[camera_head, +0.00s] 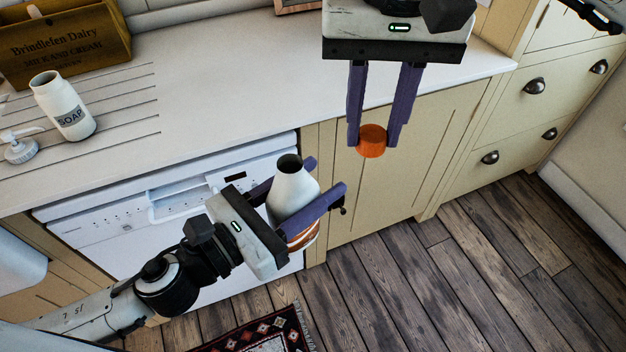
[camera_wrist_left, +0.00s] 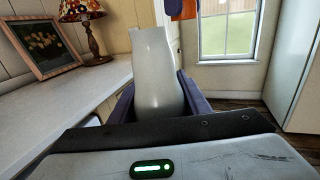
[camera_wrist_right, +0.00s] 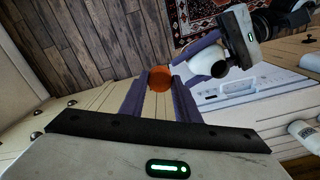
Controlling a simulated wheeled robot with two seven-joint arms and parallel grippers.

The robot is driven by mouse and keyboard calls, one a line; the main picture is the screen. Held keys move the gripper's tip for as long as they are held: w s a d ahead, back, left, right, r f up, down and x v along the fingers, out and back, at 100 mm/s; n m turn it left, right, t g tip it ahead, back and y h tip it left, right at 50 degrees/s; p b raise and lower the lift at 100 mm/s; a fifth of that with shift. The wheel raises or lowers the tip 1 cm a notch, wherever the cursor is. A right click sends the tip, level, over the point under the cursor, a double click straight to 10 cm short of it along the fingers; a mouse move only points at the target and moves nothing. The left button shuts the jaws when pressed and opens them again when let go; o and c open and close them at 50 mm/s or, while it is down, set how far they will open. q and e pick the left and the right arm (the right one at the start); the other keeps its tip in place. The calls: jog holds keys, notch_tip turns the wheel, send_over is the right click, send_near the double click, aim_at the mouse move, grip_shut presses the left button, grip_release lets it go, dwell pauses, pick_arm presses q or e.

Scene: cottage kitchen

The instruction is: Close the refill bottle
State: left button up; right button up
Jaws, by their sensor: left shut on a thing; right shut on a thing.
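The refill bottle (camera_head: 294,186) is white with an orange-banded lower part, and its dark open mouth faces up. My left gripper (camera_head: 326,180) is shut around its body and holds it in front of the counter. The bottle fills the middle of the left wrist view (camera_wrist_left: 158,75). An orange cap (camera_head: 372,142) is between the fingertips of my right gripper (camera_head: 373,140), which is shut on it. The cap is up and to the right of the bottle mouth in the head view, apart from it. The cap also shows in the right wrist view (camera_wrist_right: 160,79).
A white soap bottle (camera_head: 62,106) without a pump stands on the counter (camera_head: 215,82), with a pump head (camera_head: 19,148) beside it. A wooden crate (camera_head: 62,40) stands behind. A white dishwasher (camera_head: 120,220) and cream cupboards are below; a patterned rug (camera_head: 270,334) lies on the floor.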

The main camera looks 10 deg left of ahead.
jog(key=s+a+r, duration=0.3)
jog(key=a+r, duration=0.3)
jog(key=a, duration=0.3)
jog(key=shift+s+a+n, duration=0.35)
jog(key=shift+a+n, duration=0.05)
notch_tip(320, 180, down, 4)
jog(key=shift+r, duration=0.1)
jog(key=shift+s, duration=0.15)
dwell(0.5)
jog(key=shift+f, duration=0.9)
jog(key=shift+f, duration=0.6)
